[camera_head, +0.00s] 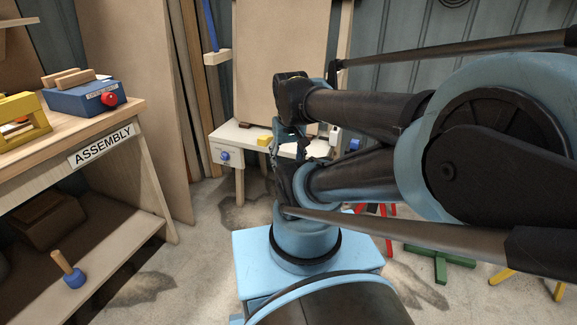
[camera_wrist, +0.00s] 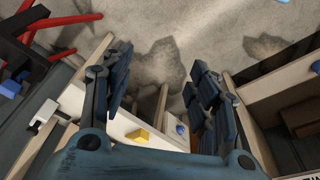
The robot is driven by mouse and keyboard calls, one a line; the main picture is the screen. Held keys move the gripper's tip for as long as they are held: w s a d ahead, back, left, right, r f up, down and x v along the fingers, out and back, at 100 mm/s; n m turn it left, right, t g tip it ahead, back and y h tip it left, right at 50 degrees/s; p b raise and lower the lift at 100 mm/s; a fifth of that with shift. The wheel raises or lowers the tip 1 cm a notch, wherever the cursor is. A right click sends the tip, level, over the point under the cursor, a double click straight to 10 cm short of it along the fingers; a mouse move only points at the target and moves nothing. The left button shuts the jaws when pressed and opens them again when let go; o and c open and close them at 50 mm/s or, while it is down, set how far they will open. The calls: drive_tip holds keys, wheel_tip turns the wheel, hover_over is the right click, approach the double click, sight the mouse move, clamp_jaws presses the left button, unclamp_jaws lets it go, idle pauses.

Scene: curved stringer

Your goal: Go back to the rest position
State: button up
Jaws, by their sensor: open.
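My gripper (camera_wrist: 162,85) is open in the wrist view, its two dark fingers spread apart with nothing between them. Past the fingers lie the grey floor and the edge of a small light-topped table. In the head view my arm reaches in from the right, and its far end is in front of that small table (camera_head: 228,133). The fingers are hard to make out there among the dark arm parts. A small yellow block (camera_head: 264,141) is on the table, and it also shows near my gripper in the wrist view (camera_wrist: 137,135).
The assembly bench (camera_head: 140,112) stands at the left, with a blue box (camera_head: 80,98) and a yellow holder (camera_head: 22,118) on top. A blue-headed mallet (camera_head: 70,272) is on its lower shelf. Red, green (camera_head: 440,262) and yellow stands are on the floor at right.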

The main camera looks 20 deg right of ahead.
drive_tip(key=shift+s+f, duration=0.55)
drive_tip(key=shift+s, duration=0.3)
drive_tip(key=shift+w+f, duration=0.2)
drive_tip(key=shift+w, duration=0.35)
